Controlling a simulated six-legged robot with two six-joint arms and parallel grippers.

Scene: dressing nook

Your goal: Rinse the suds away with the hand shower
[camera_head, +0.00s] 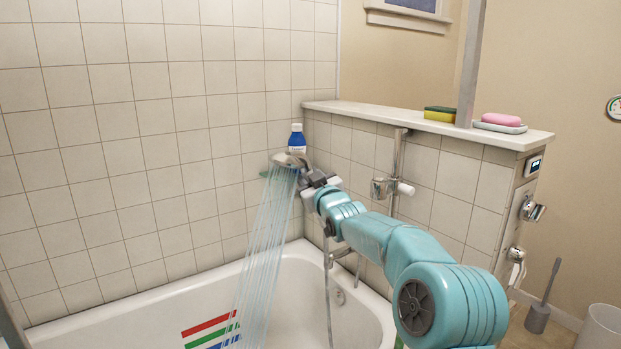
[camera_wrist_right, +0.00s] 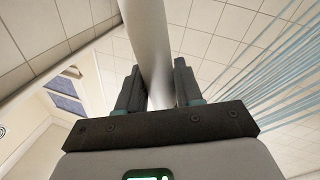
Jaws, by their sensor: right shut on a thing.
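My right gripper (camera_head: 319,184) is shut on the handle of the hand shower (camera_head: 289,160), above the bathtub (camera_head: 372,318). In the right wrist view the pale handle (camera_wrist_right: 150,38) stands between the two dark fingers of the gripper (camera_wrist_right: 160,88). Water jets (camera_head: 265,235) fall from the shower head, slanting down and left into the tub. Red, green and blue stripes (camera_head: 207,327) show inside the tub near the bottom of the picture, partly behind the jets. I cannot make out any suds. My left gripper is not in view.
A sponge (camera_head: 440,114) and pink soap (camera_head: 501,119) sit on the ledge (camera_head: 400,118). The shower rail (camera_head: 397,160) and hose (camera_head: 327,285) are close to my arm.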

